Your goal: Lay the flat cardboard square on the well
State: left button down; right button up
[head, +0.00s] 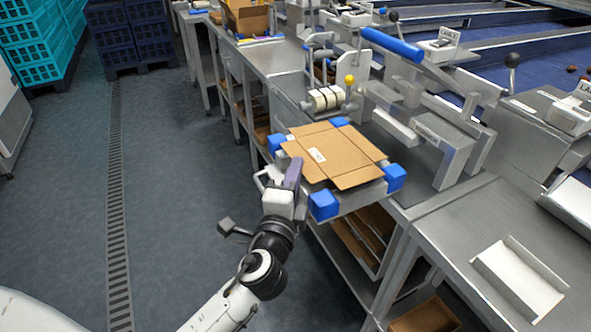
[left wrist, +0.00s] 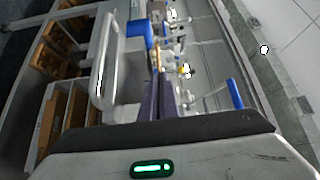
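The flat cardboard square (head: 345,152), tan with crease lines and a small white label, lies level over the well, a metal frame (head: 352,203) with blue corner blocks (head: 323,205). Whether it touches the well or hangs just above it, I cannot tell. My left gripper (head: 295,172) is at the cardboard's near left edge, its dark purple fingers close together on that edge. In the left wrist view, the cardboard (left wrist: 156,56) shows edge-on as a thin tan strip beyond the fingers (left wrist: 159,100). My right gripper is not in view.
A roller with a yellow knob (head: 349,79) stands behind the well. A blue-handled lever (head: 392,45) and metal machinery crowd the bench to the right. A white tray (head: 482,263) is at lower right. Cardboard sheets fill the shelf below.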

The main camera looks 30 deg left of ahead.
pick_arm(q)
jog(key=shift+f, duration=0.15)
jog(key=c, duration=2)
grip_release()
jog(key=shift+s+f, duration=0.1)
jog(key=shift+f, duration=0.25)
jog(key=shift+s+d+f+b, duration=0.1)
jog(key=shift+f+b, duration=0.4)
jog(key=shift+b, duration=0.15)
jog(key=shift+s+a+f, duration=0.1)
jog(key=shift+s+a, duration=0.05)
jog(key=shift+a, duration=0.05)
jog(key=shift+s+a, duration=0.4)
jog(key=shift+a, duration=0.05)
jog(key=shift+s+a+r, duration=0.25)
jog(key=shift+s+a, duration=0.75)
jog(key=shift+s, duration=0.25)
jog(key=shift+s+a+r, duration=0.2)
jog(key=shift+s+a, duration=0.75)
jog(key=shift+s, duration=0.25)
